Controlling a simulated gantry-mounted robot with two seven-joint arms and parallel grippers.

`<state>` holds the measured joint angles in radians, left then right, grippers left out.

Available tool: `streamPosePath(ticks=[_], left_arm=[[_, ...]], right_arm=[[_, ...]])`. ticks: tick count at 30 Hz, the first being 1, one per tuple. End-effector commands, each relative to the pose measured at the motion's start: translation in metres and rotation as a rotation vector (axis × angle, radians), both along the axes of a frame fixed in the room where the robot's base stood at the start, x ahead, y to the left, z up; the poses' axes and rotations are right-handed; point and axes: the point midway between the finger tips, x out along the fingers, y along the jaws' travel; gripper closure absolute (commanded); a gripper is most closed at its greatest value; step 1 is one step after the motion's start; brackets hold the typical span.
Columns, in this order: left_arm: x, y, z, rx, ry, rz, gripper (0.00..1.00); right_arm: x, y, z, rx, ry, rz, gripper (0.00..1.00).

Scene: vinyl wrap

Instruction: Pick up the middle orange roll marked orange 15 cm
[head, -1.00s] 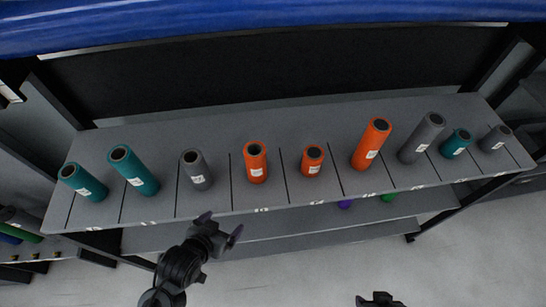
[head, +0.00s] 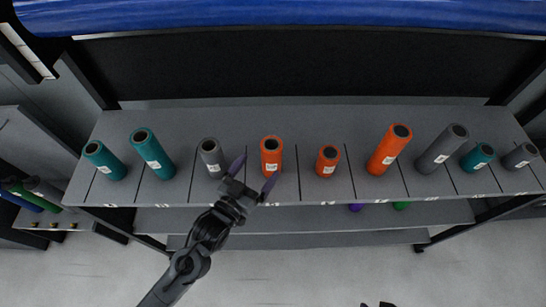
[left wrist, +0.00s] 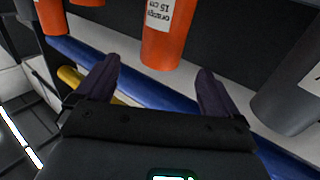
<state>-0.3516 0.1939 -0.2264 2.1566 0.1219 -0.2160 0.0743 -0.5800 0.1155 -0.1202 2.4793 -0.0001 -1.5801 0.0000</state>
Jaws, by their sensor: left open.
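Three orange rolls stand on the grey shelf. The medium-height one (head: 271,157) is the left of them, with a short one (head: 328,161) and a tall one (head: 388,150) to its right. In the left wrist view the roll ahead (left wrist: 165,35) has an upside-down label reading orange 15 cm. My left gripper (head: 253,174) is open and empty at the shelf's front edge, just in front of and slightly left of the medium roll. Its fingers (left wrist: 153,85) sit either side of that roll in the wrist view, apart from it. Only a bit of my right gripper (head: 378,304) shows.
A grey roll (head: 213,158) stands left of the medium orange roll, close to the left finger. Teal rolls (head: 152,153) stand further left; grey and teal rolls stand at the right. Thin dark lines divide the shelf (head: 300,120). A lower shelf (head: 330,218) lies beneath.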

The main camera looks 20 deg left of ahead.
Motion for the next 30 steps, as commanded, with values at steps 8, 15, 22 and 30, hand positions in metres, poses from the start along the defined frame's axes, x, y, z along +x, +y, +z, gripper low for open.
streamPosePath(ticks=[8, 15, 22, 30], left_arm=[[0.037, -0.006, 0.003, -0.002, -0.011, 0.0, 0.05], [0.051, -0.008, 0.001, -0.001, -0.008, -0.001, 0.05], [0.075, -0.01, 0.002, -0.002, -0.01, -0.001, 0.05], [0.1, -0.013, 0.0, -0.001, -0.008, -0.001, 0.05]], right_arm=[[0.0, 0.0, 0.006, -0.001, 0.0, 0.001, 0.57], [0.0, -0.002, 0.007, -0.008, -0.001, 0.005, 0.57], [0.0, -0.002, 0.015, -0.008, -0.001, 0.006, 0.57], [0.0, -0.002, 0.019, -0.007, -0.001, 0.004, 0.57]])
